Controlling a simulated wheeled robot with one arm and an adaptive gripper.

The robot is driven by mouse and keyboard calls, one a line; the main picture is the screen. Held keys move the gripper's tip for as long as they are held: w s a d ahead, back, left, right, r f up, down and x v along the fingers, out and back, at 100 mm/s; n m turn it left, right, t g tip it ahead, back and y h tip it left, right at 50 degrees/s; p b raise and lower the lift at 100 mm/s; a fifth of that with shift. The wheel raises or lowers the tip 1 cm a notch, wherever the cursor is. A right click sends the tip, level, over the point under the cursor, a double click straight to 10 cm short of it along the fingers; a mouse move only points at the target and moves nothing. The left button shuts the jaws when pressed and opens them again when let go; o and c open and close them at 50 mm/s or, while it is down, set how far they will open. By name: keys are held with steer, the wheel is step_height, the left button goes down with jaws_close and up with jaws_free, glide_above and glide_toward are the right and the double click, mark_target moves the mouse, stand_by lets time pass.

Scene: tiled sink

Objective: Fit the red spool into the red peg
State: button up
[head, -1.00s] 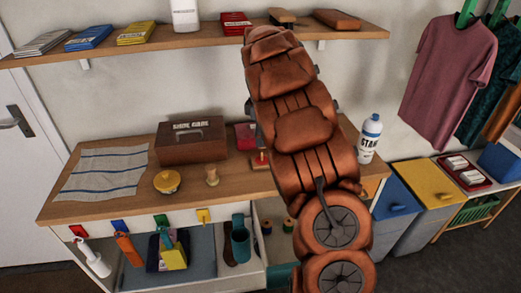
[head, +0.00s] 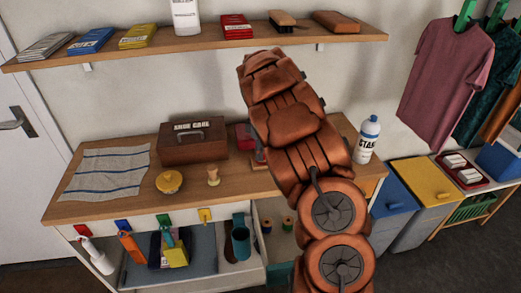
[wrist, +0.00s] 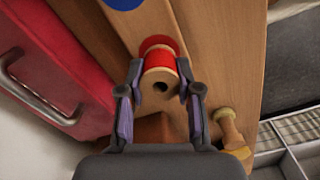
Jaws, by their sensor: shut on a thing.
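My gripper (wrist: 160,92) is shut on the red spool (wrist: 160,62) in the wrist view, one finger on each side. The spool has a pale wooden end with a dark hole facing the camera and red thread beyond it. A red disc (wrist: 157,42) shows just behind the spool on a wooden board (wrist: 187,28). The red peg is hidden behind the spool, and I cannot tell whether the spool is around it or above it. In the head view my arm hides the gripper and spool.
A red case (wrist: 50,75) lies close on the left in the wrist view. A small wooden brush (wrist: 229,128) stands at the right. A brown shoe-care box (head: 193,142) stands on the table.

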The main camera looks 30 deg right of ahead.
steer(key=shift+f, duration=0.25)
steer(key=shift+f, duration=0.2)
steer(key=o, duration=0.9)
steer(key=shift+o, duration=0.2)
step_height(320, 180, up, 12)
steer(key=b, duration=0.4)
steer(key=shift+r, duration=0.25)
